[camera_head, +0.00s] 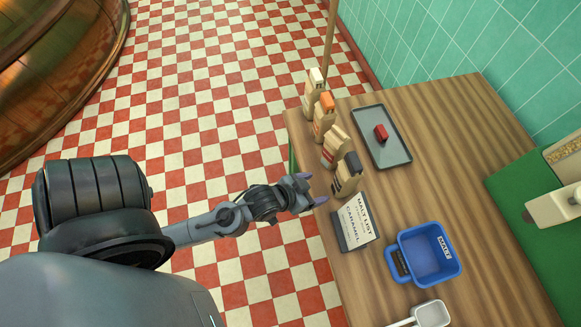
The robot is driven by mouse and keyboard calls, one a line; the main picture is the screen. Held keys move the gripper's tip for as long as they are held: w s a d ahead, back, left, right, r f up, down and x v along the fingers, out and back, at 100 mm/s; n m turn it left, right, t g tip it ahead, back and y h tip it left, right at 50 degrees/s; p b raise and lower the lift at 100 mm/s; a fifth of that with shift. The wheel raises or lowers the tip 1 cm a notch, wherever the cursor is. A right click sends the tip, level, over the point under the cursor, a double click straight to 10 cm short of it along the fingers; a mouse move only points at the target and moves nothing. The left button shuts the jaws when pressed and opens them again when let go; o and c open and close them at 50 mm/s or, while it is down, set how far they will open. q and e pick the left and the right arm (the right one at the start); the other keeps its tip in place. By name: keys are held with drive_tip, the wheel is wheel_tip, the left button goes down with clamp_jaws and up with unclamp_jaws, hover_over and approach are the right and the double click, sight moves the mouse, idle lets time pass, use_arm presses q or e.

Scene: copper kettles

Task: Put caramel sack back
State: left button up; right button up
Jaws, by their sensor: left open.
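Several brown paper sacks stand upright in a row along the table's left edge. From back to front they are a white-topped sack (314,90), an orange-topped sack (323,118), a tan-topped sack (334,148) and a dark-topped sack (347,176). Their labels are too small to read, so I cannot tell which is caramel. My left gripper (313,189) is open at the table's left edge, just left of the dark-topped sack, with nothing seen between its fingers. My right gripper is not in view.
A grey tray (388,152) holds a small red object (381,132). A blue bin (440,278) labelled "MALT" and a white scoop (431,313) are nearer. The table's middle right is clear.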

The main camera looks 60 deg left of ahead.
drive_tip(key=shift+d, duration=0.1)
use_arm(q)
drive_tip(key=s+d+m+g, duration=0.2)
drive_tip(key=s+d+g, duration=0.1)
drive_tip(key=s+g, duration=0.4)
drive_tip(key=shift+s+d+r+h, duration=0.15)
drive_tip(key=shift+s+r+h, duration=0.2)
drive_tip(key=shift+s, duration=0.75)
wheel_tip(320, 180, up, 34)
drive_tip(key=p, duration=3.4)
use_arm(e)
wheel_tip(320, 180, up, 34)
use_arm(q)
drive_tip(key=shift+f, duration=0.1)
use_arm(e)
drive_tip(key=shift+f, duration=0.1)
